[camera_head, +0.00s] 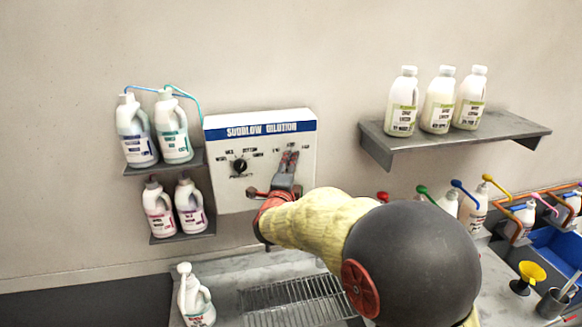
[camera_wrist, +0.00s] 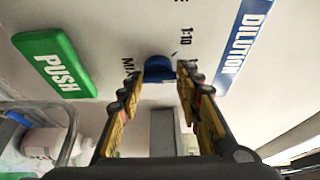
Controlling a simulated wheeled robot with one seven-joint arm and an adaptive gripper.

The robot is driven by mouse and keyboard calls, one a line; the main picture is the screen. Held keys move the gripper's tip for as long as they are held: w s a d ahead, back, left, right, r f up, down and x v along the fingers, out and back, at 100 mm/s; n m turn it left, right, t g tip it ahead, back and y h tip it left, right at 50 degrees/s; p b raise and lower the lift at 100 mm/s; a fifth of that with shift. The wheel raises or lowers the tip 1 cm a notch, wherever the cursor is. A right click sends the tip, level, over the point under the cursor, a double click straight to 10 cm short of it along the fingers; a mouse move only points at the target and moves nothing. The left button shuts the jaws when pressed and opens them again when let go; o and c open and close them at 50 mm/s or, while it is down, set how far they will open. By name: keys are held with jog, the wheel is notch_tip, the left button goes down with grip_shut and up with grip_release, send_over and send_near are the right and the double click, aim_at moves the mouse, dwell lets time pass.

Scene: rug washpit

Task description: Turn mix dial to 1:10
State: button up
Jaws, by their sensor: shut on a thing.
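The white dilution panel (camera_head: 225,190) with its blue header hangs on the wall in the head view. My gripper (camera_head: 289,157) reaches the right part of its face and covers the mix dial there. In the wrist view the blue mix dial (camera_wrist: 158,70) sits between the two fingertips of my gripper (camera_wrist: 158,76), which is shut on it. The 1:10 label (camera_wrist: 185,36) is printed just up and right of the dial. A partly hidden label beginning "MI" (camera_wrist: 128,65) is at its left. I cannot make out where the dial points.
A black knob (camera_head: 240,166) is on the panel's left part. A green PUSH button (camera_wrist: 55,64) shows in the wrist view. Bottles (camera_head: 173,130) stand on small shelves left of the panel. A grey shelf (camera_head: 470,140) with white bottles is at right. A metal grate (camera_head: 295,300) lies below.

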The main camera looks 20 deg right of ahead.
jog(key=shift+f+b, duration=0.15)
jog(key=shift+b, duration=0.15)
jog(key=n+t+b, duration=0.1)
jog(key=n+b, duration=0.2)
jog(key=b, duration=0.2)
jog(key=n+t+b, duration=0.1)
jog(key=n+b, duration=0.2)
jog(key=b, duration=0.2)
jog(key=f+n+t+b, duration=0.1)
jog(key=n+b, duration=0.2)
jog(key=b, duration=0.2)
jog(key=shift+d+t, duration=0.1)
jog(key=shift+t, duration=0.2)
jog(key=shift+r+n+b, duration=0.1)
jog(key=shift+n+b, duration=0.3)
jog(key=shift+b, duration=0.05)
jog(key=o, duration=1.2)
jog(key=shift+r, duration=0.1)
jog(key=shift+c, duration=0.2)
jog(key=shift+s, duration=0.1)
